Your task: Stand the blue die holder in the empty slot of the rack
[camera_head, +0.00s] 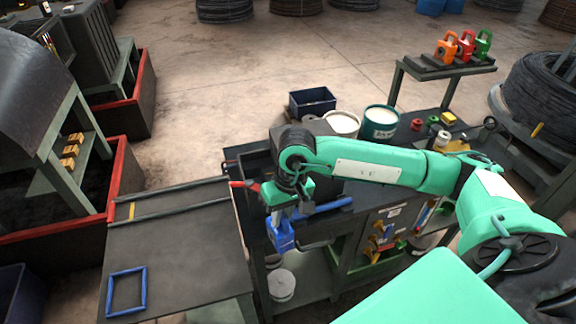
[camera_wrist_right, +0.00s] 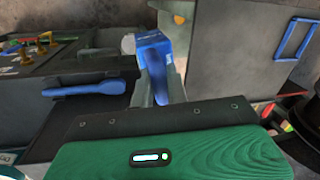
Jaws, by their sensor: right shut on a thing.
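The blue die holder (camera_head: 279,236) hangs from my right gripper (camera_head: 284,212), near the left end of the dark cart. In the right wrist view the blue die holder (camera_wrist_right: 152,42) sits between the two grey fingers, which are shut on it. The rack (camera_head: 428,69) stands far off at the upper right, on a raised green-grey stand. Orange (camera_head: 446,47), red (camera_head: 466,46) and green (camera_head: 483,43) die holders stand upright on it. My left gripper is not in view.
A blue rectangular outline (camera_head: 127,291) lies on the grey bench (camera_head: 185,255) at the left. Open floor lies behind the cart.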

